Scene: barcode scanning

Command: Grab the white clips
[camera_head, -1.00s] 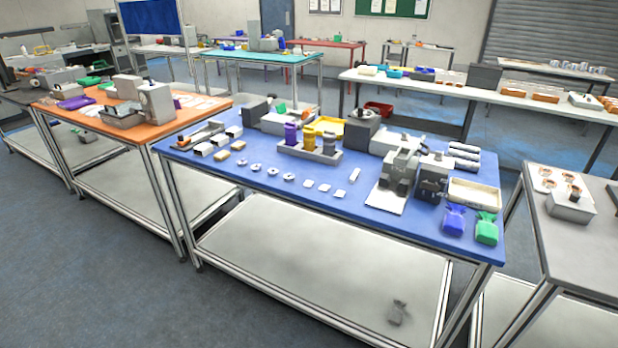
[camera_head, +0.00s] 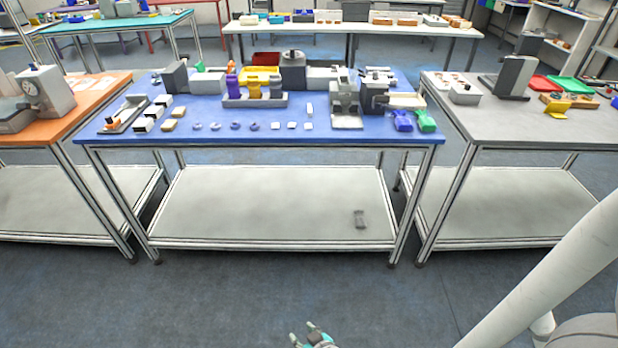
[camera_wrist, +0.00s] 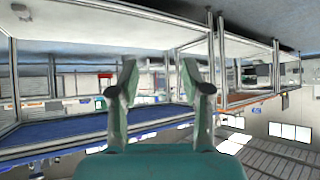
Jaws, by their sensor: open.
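Three small white pieces lie in a row near the front edge of the blue table, right of centre: one (camera_head: 275,125), a second (camera_head: 291,125) and a third (camera_head: 308,126). They may be the white clips, but they are too small to tell. Round grey-white pieces (camera_head: 235,126) continue the row to the left. My gripper (camera_head: 303,333) is low at the bottom of the head view, well in front of the table and empty. In the wrist view its two fingers (camera_wrist: 159,78) stand apart with nothing between them. That view looks upside down, and no clips can be made out in it.
A grey rack (camera_head: 255,101) and machines stand behind the small pieces. An orange table (camera_head: 95,95) and a grey table (camera_head: 530,130) flank it. The floor in front is clear.

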